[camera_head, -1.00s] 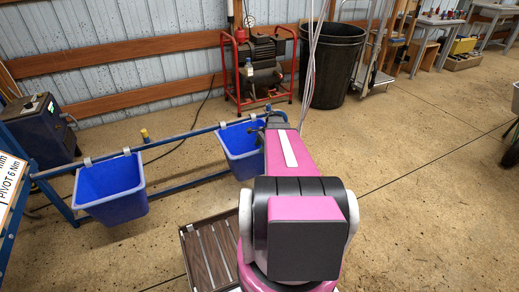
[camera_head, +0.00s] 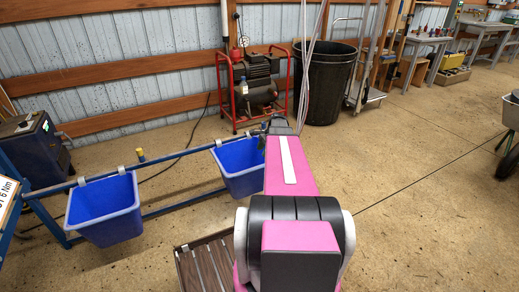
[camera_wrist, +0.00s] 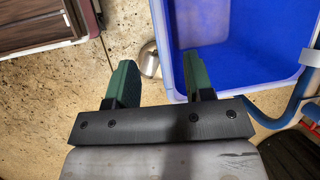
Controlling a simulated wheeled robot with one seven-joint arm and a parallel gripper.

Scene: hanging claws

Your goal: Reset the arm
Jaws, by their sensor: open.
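My gripper (camera_wrist: 159,82) is open in the wrist view, its two green-tipped fingers apart with nothing held between them. Its right finger overlaps the near edge of a blue bin (camera_wrist: 230,70). A small round metal object (camera_wrist: 149,60) lies beyond the fingers, partly covered by the left one. In the head view my pink arm stretches forward, and its far end is close to the right blue bin (camera_head: 240,165). The fingers cannot be made out there.
Another blue bin (camera_head: 104,210) hangs at left on the blue rail (camera_head: 170,157). A brown slatted piece (camera_head: 206,266) stands left of my arm. A red-framed compressor (camera_head: 255,88) and black barrel (camera_head: 330,83) stand behind. The floor (camera_head: 430,200) at right is mostly clear.

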